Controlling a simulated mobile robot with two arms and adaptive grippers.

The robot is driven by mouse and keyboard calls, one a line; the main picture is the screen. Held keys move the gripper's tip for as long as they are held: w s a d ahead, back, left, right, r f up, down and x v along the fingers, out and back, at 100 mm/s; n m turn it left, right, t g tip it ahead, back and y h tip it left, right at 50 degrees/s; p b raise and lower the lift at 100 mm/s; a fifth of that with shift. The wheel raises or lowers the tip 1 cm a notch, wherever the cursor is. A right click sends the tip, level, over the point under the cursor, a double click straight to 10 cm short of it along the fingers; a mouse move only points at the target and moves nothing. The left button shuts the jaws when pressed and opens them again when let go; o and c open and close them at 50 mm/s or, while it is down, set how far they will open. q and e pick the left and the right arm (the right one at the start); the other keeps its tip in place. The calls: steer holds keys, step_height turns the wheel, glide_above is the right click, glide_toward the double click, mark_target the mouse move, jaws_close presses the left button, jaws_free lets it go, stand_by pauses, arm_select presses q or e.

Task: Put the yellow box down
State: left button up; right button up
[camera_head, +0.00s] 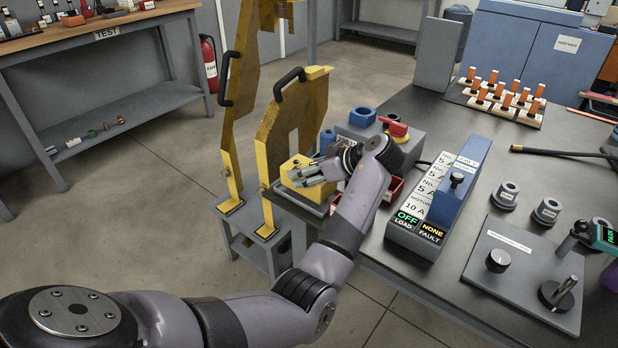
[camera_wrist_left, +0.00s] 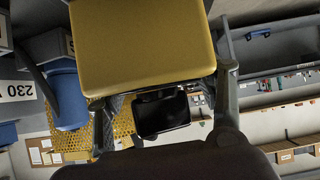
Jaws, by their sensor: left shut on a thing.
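The yellow box (camera_head: 293,167) is at the left edge of the dark bench (camera_head: 426,102), beside a yellow metal guard with a black handle. My left gripper (camera_head: 318,172) is shut on the yellow box, reaching it from the right side in the head view. In the left wrist view the yellow box (camera_wrist_left: 145,45) fills the upper middle, close to the fingers (camera_wrist_left: 165,90). A grey plate (camera_head: 312,206) lies below the box in the head view; I cannot tell whether the box touches it.
The yellow guard (camera_head: 318,95) stands close on the left. A grey unit with a red switch (camera_head: 392,127) and a blue knob (camera_head: 362,116) is just behind the gripper. A red tray (camera_head: 390,190) and a labelled load panel (camera_head: 412,237) are to the right.

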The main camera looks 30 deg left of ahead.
arm_select(q)
steer(key=shift+f, duration=0.9)
arm_select(e)
steer(key=shift+s+r, duration=0.1)
steer(key=shift+r, duration=0.5)
arm_select(q)
steer(key=shift+f, duration=0.1)
steer(key=o, duration=1.8)
steer(key=shift+c, duration=0.2)
arm_select(e)
steer(key=shift+r, duration=0.15)
arm_select(q)
steer(key=shift+d+r, duration=0.25)
steer(key=shift+d, duration=0.05)
steer(key=p+v, duration=0.1)
steer(key=v, duration=1)
arm_select(e)
steer(key=x, duration=0.3)
steer(key=s+x, duration=0.1)
steer(key=x, duration=0.1)
steer(key=shift+w+f, duration=0.1)
steer(key=shift+f, duration=0.25)
arm_select(q)
steer(key=shift+d+r, duration=0.1)
